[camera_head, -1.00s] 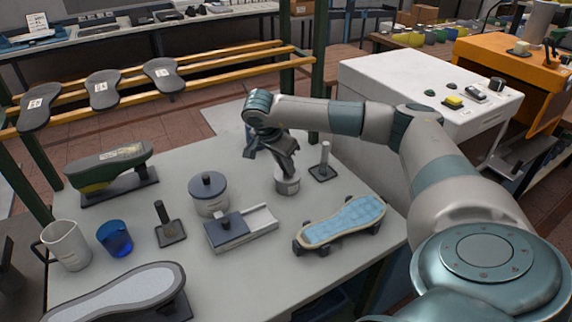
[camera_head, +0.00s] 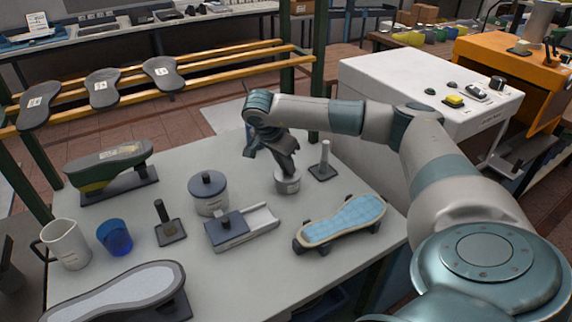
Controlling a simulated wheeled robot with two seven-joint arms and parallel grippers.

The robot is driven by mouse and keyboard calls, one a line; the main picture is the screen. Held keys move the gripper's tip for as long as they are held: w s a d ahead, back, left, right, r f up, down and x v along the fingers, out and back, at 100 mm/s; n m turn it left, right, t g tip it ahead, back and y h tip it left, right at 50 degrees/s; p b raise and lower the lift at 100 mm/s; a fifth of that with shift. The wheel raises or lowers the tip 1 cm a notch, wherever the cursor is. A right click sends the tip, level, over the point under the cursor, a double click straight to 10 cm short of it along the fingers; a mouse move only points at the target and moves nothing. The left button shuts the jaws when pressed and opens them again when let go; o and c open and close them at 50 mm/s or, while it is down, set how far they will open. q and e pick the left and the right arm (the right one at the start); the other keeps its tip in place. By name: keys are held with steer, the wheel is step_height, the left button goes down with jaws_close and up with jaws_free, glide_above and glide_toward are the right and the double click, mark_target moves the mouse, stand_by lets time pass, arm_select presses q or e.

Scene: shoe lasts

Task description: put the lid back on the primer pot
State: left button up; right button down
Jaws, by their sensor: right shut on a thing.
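The primer pot (camera_head: 288,184), a small pale grey pot with a label, stands upright on the grey table near its back right. My right gripper (camera_head: 288,172) is directly over it, pointing down. It is shut on the lid, which is mostly hidden by the fingers at the pot's mouth. I cannot tell whether the lid is fully seated. My left gripper is not in view.
A larger pot with a dark knobbed lid (camera_head: 208,195) stands to the left. A dark block on a pale tray (camera_head: 240,226), a blue-topped sole form (camera_head: 342,220) and a post on a base (camera_head: 323,165) are near. A pitcher (camera_head: 66,245) and blue cup (camera_head: 114,237) stand at left.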

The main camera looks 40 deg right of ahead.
arm_select(q)
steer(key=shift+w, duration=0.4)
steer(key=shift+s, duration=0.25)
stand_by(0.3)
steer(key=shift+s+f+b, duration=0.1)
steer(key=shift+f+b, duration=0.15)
steer(key=shift+b, duration=0.1)
arm_select(e)
steer(key=shift+f, duration=0.25)
stand_by(0.6)
steer(key=c, duration=1.1)
jaws_free()
steer(key=shift+d, duration=0.1)
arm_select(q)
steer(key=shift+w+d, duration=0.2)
arm_select(e)
steer(key=shift+s+r, duration=0.1)
steer(key=shift+r, duration=0.05)
